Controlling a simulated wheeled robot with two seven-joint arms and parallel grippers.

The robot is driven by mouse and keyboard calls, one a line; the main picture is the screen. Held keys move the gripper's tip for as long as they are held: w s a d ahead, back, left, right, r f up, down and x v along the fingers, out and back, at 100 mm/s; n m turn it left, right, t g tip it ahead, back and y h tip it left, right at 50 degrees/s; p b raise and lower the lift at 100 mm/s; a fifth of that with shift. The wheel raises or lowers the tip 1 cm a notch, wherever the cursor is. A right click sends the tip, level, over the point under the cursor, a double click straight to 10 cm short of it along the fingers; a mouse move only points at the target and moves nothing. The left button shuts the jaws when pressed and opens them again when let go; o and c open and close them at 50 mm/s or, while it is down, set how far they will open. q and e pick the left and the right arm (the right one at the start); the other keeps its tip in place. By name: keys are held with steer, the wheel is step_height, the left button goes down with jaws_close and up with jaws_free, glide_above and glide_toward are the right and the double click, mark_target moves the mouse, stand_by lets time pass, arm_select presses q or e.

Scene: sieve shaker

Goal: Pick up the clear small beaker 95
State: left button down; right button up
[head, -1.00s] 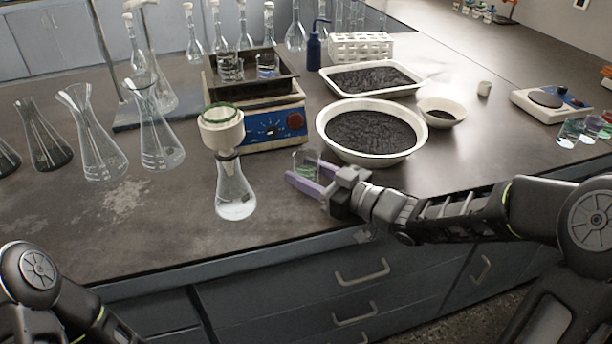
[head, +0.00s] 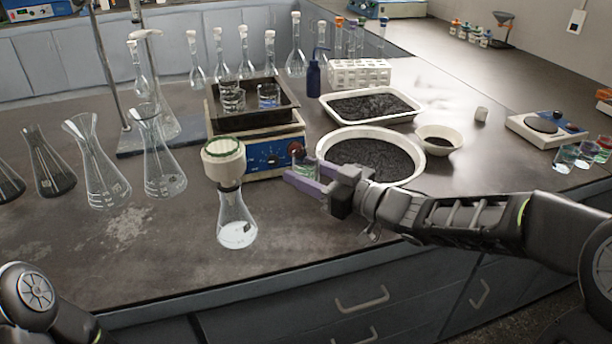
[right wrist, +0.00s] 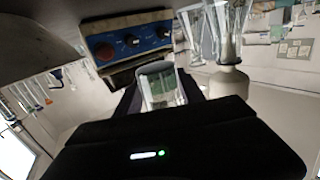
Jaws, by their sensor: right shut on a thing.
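The clear small beaker (head: 307,167) is between the purple fingers of my right gripper (head: 304,180). That gripper is shut on it and holds it upright, in front of the right side of the shaker and beside the large white basin. In the right wrist view the beaker (right wrist: 160,86) sits between the dark fingers, with a greenish patch seen through its glass. My left gripper is out of view; only part of my left arm shows at the lower left.
Several conical flasks (head: 100,170) stand at the left.

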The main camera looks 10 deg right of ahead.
mark_target(305, 150)
steer(key=shift+r, duration=0.2)
stand_by(0.6)
step_height(305, 150, up, 5)
steer(key=p, duration=0.5)
steer(key=shift+f, duration=0.1)
steer(key=shift+w, duration=0.1)
stand_by(0.3)
